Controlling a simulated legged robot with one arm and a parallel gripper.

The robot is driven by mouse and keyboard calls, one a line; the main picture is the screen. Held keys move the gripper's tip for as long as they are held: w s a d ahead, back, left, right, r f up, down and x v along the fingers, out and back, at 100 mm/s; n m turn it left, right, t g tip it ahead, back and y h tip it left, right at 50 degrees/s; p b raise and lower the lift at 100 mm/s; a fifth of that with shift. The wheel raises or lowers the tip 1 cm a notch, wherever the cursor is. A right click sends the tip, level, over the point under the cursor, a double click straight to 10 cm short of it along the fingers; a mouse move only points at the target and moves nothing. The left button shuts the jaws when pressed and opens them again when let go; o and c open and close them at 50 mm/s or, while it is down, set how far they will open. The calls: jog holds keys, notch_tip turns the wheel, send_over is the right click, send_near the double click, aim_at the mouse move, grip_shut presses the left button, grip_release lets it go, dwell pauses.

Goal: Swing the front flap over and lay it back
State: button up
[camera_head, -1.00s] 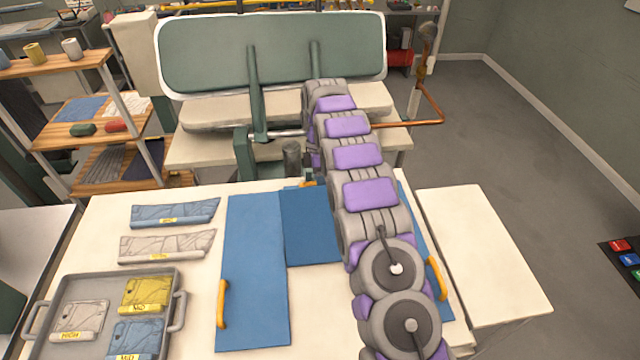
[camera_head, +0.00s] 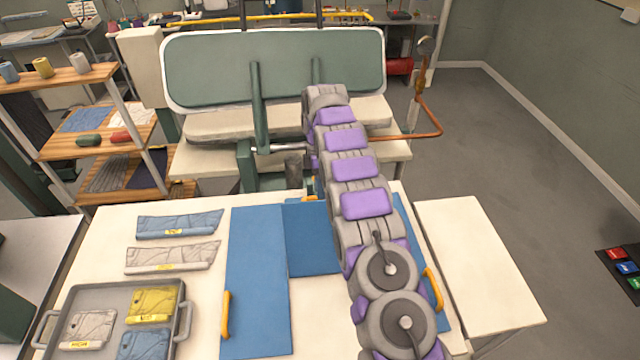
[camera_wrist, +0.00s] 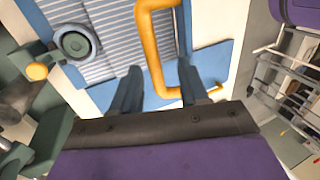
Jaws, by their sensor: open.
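In the head view a long blue flap (camera_head: 258,280) with a yellow handle (camera_head: 226,313) lies flat on the white table. A darker blue panel (camera_head: 310,240) lies beside it, partly behind my arm. Another blue strip with a yellow handle (camera_head: 433,290) shows right of my arm. A bit of yellow (camera_head: 309,198) shows at the table's far edge. My gripper (camera_wrist: 160,66) is hidden in the head view. In the wrist view it is open, with an orange-yellow handle (camera_wrist: 152,60) between its fingers over blue material (camera_wrist: 218,65). I cannot tell if the fingers touch it, or which flap it belongs to.
A padded press (camera_head: 270,70) with a raised lid stands behind the table. A grey tray (camera_head: 105,293) of pocket pieces is at front left, with two loose pieces (camera_head: 178,224) behind it. A copper pipe (camera_head: 425,115) rises at the right. A striped surface (camera_wrist: 112,15) shows in the wrist view.

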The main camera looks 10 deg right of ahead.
jog(key=shift+p+v, duration=1.55)
jog(key=shift+p, duration=1.2)
jog(key=shift+f, duration=0.1)
